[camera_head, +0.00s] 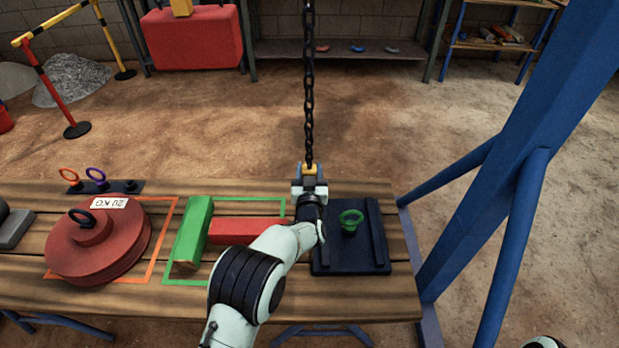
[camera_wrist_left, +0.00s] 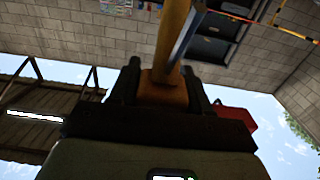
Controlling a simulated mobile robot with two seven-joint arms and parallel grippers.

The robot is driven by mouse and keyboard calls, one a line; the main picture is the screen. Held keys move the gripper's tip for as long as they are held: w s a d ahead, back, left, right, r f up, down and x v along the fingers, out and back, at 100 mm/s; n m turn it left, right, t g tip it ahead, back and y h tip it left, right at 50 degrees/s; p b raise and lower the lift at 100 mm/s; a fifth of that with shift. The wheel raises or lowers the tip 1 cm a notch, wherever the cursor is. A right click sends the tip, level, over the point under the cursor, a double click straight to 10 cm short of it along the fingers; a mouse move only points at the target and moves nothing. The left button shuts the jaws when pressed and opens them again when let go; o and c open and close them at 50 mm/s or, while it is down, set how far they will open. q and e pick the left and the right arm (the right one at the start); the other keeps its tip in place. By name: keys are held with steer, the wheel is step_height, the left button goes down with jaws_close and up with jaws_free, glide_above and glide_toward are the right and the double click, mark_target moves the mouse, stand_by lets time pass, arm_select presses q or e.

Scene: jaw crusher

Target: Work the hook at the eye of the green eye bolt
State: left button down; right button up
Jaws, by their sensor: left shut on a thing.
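The green eye bolt (camera_head: 351,220) stands upright on a dark plate (camera_head: 330,262) on the wooden bench, its ring at the top. A black chain (camera_head: 309,90) hangs from above and ends in a yellow-orange piece (camera_head: 309,168) at my left gripper (camera_head: 309,176). My left gripper is shut on this piece, to the left of and beyond the eye bolt in the head view. The left wrist view shows the yellow-orange piece (camera_wrist_left: 168,75) between the fingers. The hook's tip is hidden, and I cannot tell its height above the bench.
A red round weight (camera_head: 80,255), a green block (camera_head: 193,232) and a red block (camera_head: 232,230) lie on the bench (camera_head: 380,308) to the left. An orange and a purple eye bolt (camera_head: 96,177) stand behind. A blue post (camera_head: 510,150) rises at the right.

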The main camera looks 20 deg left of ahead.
arm_select(q)
steer(key=w, duration=0.1)
steer(key=w+b, duration=0.1)
steer(key=w, duration=0.1)
steer(key=shift+a+r, duration=0.4)
steer(key=shift+d, duration=0.1)
